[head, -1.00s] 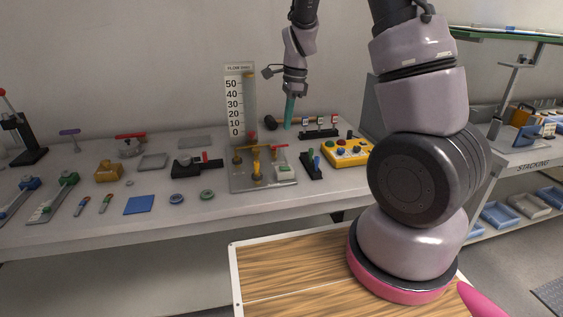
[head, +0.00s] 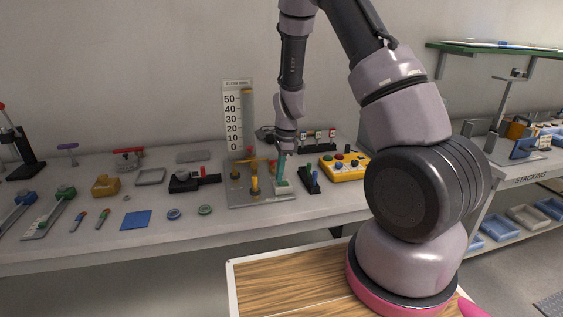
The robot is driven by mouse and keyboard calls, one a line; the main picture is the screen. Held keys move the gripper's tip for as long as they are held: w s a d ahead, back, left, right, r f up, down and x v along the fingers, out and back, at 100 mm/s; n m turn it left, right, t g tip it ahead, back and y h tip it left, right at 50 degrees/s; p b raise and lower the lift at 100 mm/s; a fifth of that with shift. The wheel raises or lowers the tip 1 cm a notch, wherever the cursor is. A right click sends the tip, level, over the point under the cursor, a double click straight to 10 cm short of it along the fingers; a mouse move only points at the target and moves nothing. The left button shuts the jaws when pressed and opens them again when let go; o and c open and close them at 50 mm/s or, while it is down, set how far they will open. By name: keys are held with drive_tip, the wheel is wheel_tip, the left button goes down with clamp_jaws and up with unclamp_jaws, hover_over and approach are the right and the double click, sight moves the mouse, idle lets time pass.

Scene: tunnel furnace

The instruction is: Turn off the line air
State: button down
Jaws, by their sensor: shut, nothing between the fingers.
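A grey plate (head: 245,197) on the bench carries yellow pipework (head: 254,183) in front of an upright flow gauge (head: 233,112) with a scale up to 50. The gauge's yellow column stands near the top. My gripper (head: 281,183), with teal fingers, is shut and points down over the right part of this plate, beside the yellow pipework. The fingers hide part of the pipework and most of a small pale block there. I cannot tell if they touch anything. A separate red-handled fitting (head: 128,154) stands farther left. No label reading line air is legible.
Right of the plate are a small black switch block (head: 310,182) and a yellow button box (head: 345,167). A black block with a red part (head: 190,181) lies to the left. The bench front edge (head: 150,232) is clear.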

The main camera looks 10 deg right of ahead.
drive_tip(key=shift+f, duration=0.4)
drive_tip(key=shift+a, duration=0.1)
drive_tip(key=shift+a+f, duration=0.1)
drive_tip(key=shift+f, duration=0.15)
drive_tip(key=shift+d+r, duration=0.1)
drive_tip(key=shift+d, duration=0.1)
drive_tip(key=shift+d+r, duration=0.2)
drive_tip(key=shift+d, duration=0.45)
